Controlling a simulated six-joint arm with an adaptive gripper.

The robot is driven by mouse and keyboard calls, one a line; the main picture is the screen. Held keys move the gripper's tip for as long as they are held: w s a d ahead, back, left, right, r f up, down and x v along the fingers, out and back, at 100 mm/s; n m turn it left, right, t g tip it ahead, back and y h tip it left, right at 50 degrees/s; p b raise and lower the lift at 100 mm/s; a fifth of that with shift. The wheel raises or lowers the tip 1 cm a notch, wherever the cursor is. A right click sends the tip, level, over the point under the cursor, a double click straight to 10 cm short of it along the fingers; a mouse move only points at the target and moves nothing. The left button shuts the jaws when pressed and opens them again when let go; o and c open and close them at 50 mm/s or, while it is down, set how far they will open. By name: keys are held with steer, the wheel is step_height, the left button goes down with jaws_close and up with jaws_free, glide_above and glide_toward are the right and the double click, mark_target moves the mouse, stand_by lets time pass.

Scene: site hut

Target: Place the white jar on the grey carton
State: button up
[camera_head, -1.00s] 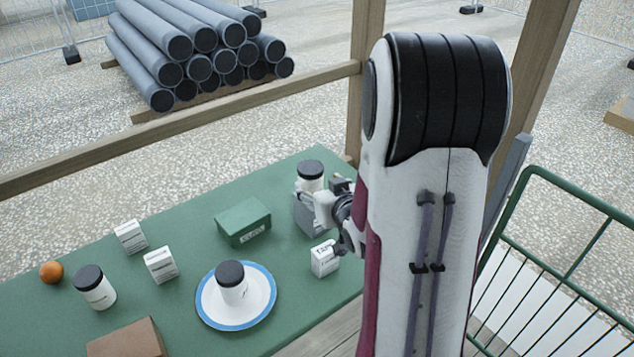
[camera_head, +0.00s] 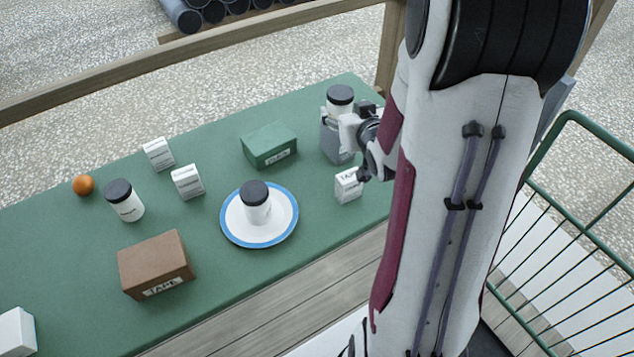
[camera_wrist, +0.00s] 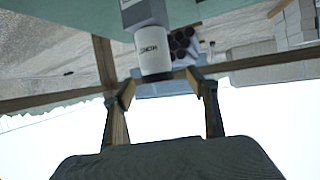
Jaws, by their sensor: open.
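A white jar with a black lid (camera_head: 339,103) stands upright on top of the grey carton (camera_head: 334,142) at the table's far right. My gripper (camera_head: 356,126) is right beside them. In the wrist view, which looks upside down, the jar (camera_wrist: 153,52) rests against the grey carton (camera_wrist: 143,14). My open fingers (camera_wrist: 161,83) point at the jar's lid end, one finger to each side, with visible gaps. Two similar white jars stand elsewhere: one on a blue-rimmed plate (camera_head: 229,222), and one (camera_head: 126,203) at the left of the table.
The green table (camera_head: 80,258) also holds a green box (camera_head: 269,148), a brown box (camera_head: 155,263), an orange (camera_head: 83,185) and several small white cartons, one (camera_head: 348,187) close to my gripper. A green wire cart (camera_head: 570,220) stands at the right.

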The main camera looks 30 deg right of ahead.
steer(key=s+a+r+n+g+y, duration=0.1)
steer(key=s+a+r+g+y, duration=0.1)
steer(key=s+a, duration=1)
steer(key=s+a+r+n+g+y, duration=0.2)
steer(key=s+a+r+g, duration=0.3)
steer(key=s+a, duration=0.7)
step_height(320, 180, up, 3)
steer(key=shift+s+a+f, duration=0.15)
steer(key=shift+s+f, duration=0.05)
steer(key=shift+s, duration=0.15)
stand_by(0.3)
